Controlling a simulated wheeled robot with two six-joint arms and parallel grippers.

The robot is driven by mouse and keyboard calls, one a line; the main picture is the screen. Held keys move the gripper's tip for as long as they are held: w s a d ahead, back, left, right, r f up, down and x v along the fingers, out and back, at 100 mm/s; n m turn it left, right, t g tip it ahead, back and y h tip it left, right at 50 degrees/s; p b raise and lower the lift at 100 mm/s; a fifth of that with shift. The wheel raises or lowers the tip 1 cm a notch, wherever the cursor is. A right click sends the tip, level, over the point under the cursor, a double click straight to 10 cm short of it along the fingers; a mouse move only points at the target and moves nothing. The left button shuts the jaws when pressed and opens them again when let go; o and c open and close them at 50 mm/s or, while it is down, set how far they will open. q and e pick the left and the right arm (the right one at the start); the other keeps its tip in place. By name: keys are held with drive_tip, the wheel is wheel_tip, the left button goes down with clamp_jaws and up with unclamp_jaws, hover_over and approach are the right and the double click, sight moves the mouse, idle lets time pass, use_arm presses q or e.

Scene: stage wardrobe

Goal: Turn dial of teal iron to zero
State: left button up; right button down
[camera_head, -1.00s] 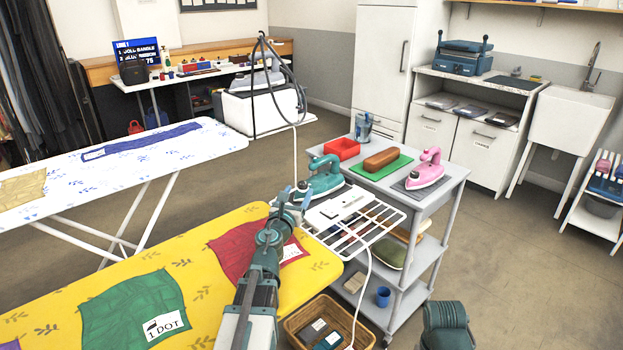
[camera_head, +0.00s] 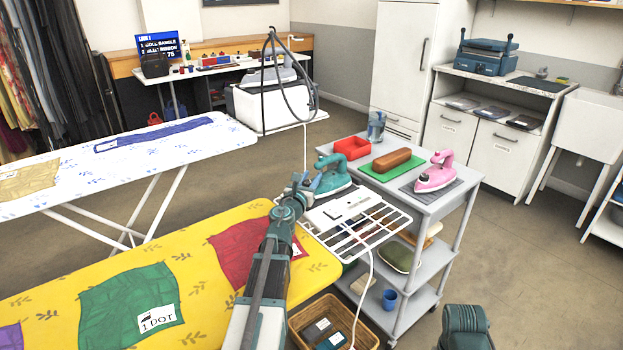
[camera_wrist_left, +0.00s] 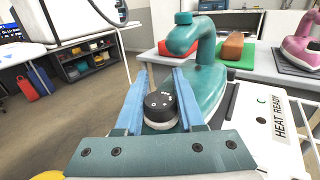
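My left gripper (camera_head: 302,184) has reached the iron. In the left wrist view its two blue fingers (camera_wrist_left: 162,88) stand apart, one on each side of the dial. I see no clear grip on it, and any contact is hard to tell. The dial's setting is too small to read. My right gripper is not in view.
The rack (camera_head: 380,233) and a white "HEAT READY" panel (camera_wrist_left: 262,118) lie close beside the teal iron. A yellow ironing board (camera_head: 215,310) is near.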

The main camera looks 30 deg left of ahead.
use_arm(q)
clamp_jaws()
drive_tip(key=shift+n+y, duration=0.4)
drive_tip(key=shift+y, duration=0.2)
drive_tip(key=n+g+y, duration=0.1)
drive_tip(key=y, duration=0.1)
drive_tip(key=n+g+y, duration=0.1)
drive_tip(key=n+y, duration=0.1)
drive_tip(key=shift+s+a, duration=0.1)
drive_tip(key=shift+a, duration=0.25)
drive_tip(key=n+g+y, duration=0.3)
drive_tip(key=y, duration=0.2)
drive_tip(key=shift+s+a+n+g, duration=0.2)
drive_tip(key=shift+a+n+g, duration=0.2)
drive_tip(key=n+g, duration=0.1)
drive_tip(key=n+g+y, duration=0.1)
drive_tip(key=g+y, duration=0.1)
drive_tip(key=shift+s+a+n+g, duration=0.25)
drive_tip(key=shift+s+n+g, duration=0.05)
drive_tip(key=shift+n, duration=0.1)
drive_tip(key=shift+s+a+n+g+y, duration=0.1)
drive_tip(key=shift+s+n+g+y, duration=0.1)
drive_tip(key=shift+n+g+y, duration=0.4)
drive_tip(key=shift+s+n+g+y, duration=0.2)
drive_tip(key=shift+n+g, duration=0.2)
drive_tip(key=shift+g, duration=0.5)
